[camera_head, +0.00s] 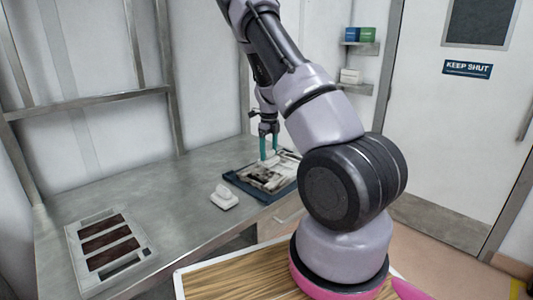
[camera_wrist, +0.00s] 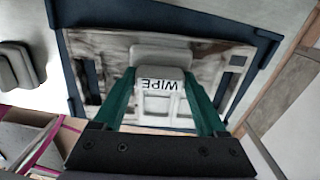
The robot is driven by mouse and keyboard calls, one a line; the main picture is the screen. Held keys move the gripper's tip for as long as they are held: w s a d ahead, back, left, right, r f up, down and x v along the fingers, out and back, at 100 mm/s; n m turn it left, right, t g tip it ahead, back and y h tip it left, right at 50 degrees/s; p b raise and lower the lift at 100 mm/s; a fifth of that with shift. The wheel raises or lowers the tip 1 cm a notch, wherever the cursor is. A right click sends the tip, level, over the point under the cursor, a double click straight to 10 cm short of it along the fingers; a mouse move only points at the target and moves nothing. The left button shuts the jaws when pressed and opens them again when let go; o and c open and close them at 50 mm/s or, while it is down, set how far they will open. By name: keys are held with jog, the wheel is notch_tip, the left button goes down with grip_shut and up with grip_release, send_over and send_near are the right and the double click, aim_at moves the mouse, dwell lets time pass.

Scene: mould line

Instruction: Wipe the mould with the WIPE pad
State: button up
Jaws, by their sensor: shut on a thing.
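The mould (camera_head: 258,177) is a metal-grey plate with dark smudges, lying in a dark blue tray (camera_head: 243,188) on the bench. In the wrist view the mould (camera_wrist: 101,50) shows dark streaks and slots, framed by the blue tray (camera_wrist: 185,17). My gripper (camera_head: 269,152) is over the mould, pointing down. In the wrist view its green fingers (camera_wrist: 163,82) are shut on the white handle of the WIPE pad (camera_wrist: 163,85). The pad's wider grey base lies over the mould's middle. Whether it touches the surface I cannot tell.
A second white pad (camera_head: 224,197) sits on the bench left of the tray; it also shows in the wrist view (camera_wrist: 18,65). A pale plate with dark brown panels (camera_head: 107,242) lies at the bench's left. Bare metal bench (camera_head: 150,195) lies between them.

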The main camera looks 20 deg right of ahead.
jog(key=shift+w+d+r, duration=0.1)
jog(key=shift+w+d, duration=0.3)
jog(key=shift+d, duration=0.55)
jog(key=shift+w+d+f, duration=0.1)
jog(key=shift+w+d, duration=0.35)
jog(key=shift+d, duration=0.45)
jog(key=shift+w+d+r, duration=0.1)
jog(key=shift+w+d, duration=0.3)
jog(key=shift+d, duration=0.55)
jog(key=shift+s+a+f, duration=0.1)
jog(key=shift+s+a, duration=0.35)
jog(key=shift+a, duration=0.5)
jog(key=shift+s+a+f, duration=0.1)
jog(key=shift+s+a, duration=0.35)
jog(key=shift+a, duration=0.5)
jog(key=shift+s+a+f, duration=0.1)
jog(key=shift+s+a, duration=0.35)
jog(key=shift+a, duration=0.5)
jog(key=shift+s+a+r, duration=0.1)
jog(key=shift+s+a, duration=0.3)
jog(key=shift+a, duration=0.45)
jog(key=shift+s+a+r, duration=0.1)
jog(key=shift+s+a, duration=0.35)
jog(key=shift+a, duration=0.45)
jog(key=shift+s+a+r, duration=0.1)
jog(key=shift+s+a, duration=0.3)
jog(key=shift+a, duration=0.45)
jog(key=shift+r, duration=0.1)
notch_tip(320, 180, up, 8)
